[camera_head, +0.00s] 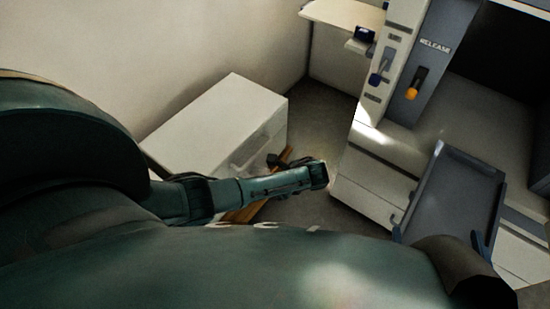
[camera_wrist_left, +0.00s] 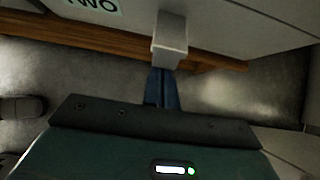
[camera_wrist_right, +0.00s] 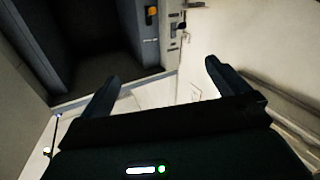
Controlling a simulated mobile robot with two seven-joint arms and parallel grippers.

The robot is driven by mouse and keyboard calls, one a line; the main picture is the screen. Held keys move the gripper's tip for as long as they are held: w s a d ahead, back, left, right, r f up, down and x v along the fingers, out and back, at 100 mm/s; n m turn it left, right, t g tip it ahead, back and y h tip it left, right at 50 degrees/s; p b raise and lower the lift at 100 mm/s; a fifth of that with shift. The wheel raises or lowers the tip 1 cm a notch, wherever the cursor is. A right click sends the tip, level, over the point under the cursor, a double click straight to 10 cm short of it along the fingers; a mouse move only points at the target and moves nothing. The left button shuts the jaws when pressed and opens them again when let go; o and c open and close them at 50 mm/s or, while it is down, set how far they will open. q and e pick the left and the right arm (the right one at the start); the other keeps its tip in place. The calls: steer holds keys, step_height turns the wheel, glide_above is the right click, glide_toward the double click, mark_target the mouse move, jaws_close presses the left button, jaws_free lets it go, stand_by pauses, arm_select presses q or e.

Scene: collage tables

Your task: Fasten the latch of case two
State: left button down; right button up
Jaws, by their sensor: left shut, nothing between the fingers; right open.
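A pale box-shaped case (camera_head: 215,115) stands at the left in the head view with its top closed. In the left wrist view a label reading TWO (camera_wrist_left: 92,10) is on the pale case face (camera_wrist_left: 245,30). A light grey latch block (camera_wrist_left: 170,40) hangs from that face. My left gripper (camera_wrist_left: 162,82) is shut and empty, its fingers right at the latch's lower end; I cannot tell whether they touch. My right gripper (camera_head: 436,229) is open and empty, away from the case; its spread fingers also show in the right wrist view (camera_wrist_right: 161,72).
A brown wooden edge (camera_wrist_left: 110,38) runs beneath the case. A pale cabinet at the right bears a RELEASE panel with an orange-tipped lever (camera_head: 412,93). A dark tray-like panel (camera_head: 455,195) stands in front of it. Grey floor (camera_head: 325,140) lies between case and cabinet.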

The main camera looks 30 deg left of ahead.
arm_select(q)
steer(key=r+h+p, duration=0.1)
steer(key=h+p, duration=0.1)
steer(key=p, duration=0.1)
steer(key=a+r+h+p, duration=0.1)
steer(key=r+h+p, duration=0.1)
steer(key=p, duration=0.1)
steer(key=a+r+h+p, duration=0.1)
steer(key=h+p, duration=0.1)
steer(key=p, duration=0.1)
steer(key=shift+a+r, duration=0.15)
steer(key=shift+r, duration=0.15)
steer(key=shift+w+a+r+p, duration=0.1)
steer(key=shift+p, duration=0.25)
steer(key=shift+a+r+p, duration=0.25)
steer(key=shift+a+p, duration=0.2)
steer(key=shift+a, duration=0.05)
arm_select(e)
steer(key=s+d+r+m+g+h, duration=0.2)
steer(key=d+r+m, duration=0.2)
steer(key=r, duration=0.3)
steer(key=shift+s+r+g+h, duration=0.2)
steer(key=shift+r+g+h, duration=0.1)
steer(key=shift+h, duration=0.1)
arm_select(q)
steer(key=shift+r, duration=0.1)
steer(key=shift+r+p, duration=0.8)
steer(key=shift+p, duration=0.05)
arm_select(e)
steer(key=shift+r, duration=0.8)
